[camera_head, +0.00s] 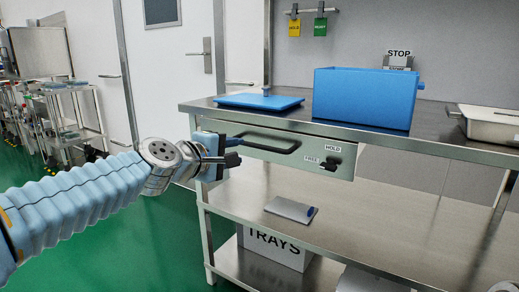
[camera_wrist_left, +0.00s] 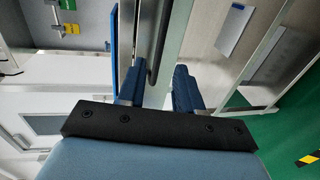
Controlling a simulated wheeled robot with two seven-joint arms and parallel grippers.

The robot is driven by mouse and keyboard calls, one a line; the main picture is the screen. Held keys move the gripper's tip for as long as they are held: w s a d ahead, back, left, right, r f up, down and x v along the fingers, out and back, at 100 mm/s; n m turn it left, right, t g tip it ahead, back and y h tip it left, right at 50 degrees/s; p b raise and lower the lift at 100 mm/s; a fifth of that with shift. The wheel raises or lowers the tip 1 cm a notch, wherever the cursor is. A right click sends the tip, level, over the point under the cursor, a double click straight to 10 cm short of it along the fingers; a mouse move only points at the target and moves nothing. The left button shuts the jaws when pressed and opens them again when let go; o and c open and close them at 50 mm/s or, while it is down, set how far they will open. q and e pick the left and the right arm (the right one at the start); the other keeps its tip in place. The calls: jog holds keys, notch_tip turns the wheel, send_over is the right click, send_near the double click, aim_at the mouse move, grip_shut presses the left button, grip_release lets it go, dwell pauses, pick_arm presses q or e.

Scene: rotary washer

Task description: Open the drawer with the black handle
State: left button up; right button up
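The drawer (camera_head: 300,158) is under the steel tabletop, and its front looks closed. Its black handle (camera_head: 268,143) is a long horizontal bar. In the left wrist view the dark handle (camera_wrist_left: 157,50) runs toward the space between the fingers. My left gripper (camera_head: 233,151) is at the left end of the drawer front, close to the handle's left end. Its fingers stand apart in the left wrist view (camera_wrist_left: 158,88). Whether they touch the handle I cannot tell. A small black knob (camera_head: 328,163) sits by the HOLD and FREE labels. My right gripper is not in view.
On the tabletop (camera_head: 440,140) are a blue lid or tray (camera_head: 258,102), a blue bin (camera_head: 362,98) and a pale container (camera_head: 492,125). A grey flat object (camera_head: 290,210) lies on the lower shelf. A TRAYS box (camera_head: 272,247) stands beneath. Green floor is open at left.

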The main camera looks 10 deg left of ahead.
aim_at(258, 147)
pick_arm(q)
jog(key=p+x, duration=0.4)
jog(key=x, duration=0.6)
jog(key=shift+w+d, duration=0.1)
jog(key=shift+w, duration=0.25)
jog(key=shift+w+d+f, duration=0.15)
jog(key=shift+w+f, duration=0.05)
jog(key=shift+w, duration=0.45)
grip_shut()
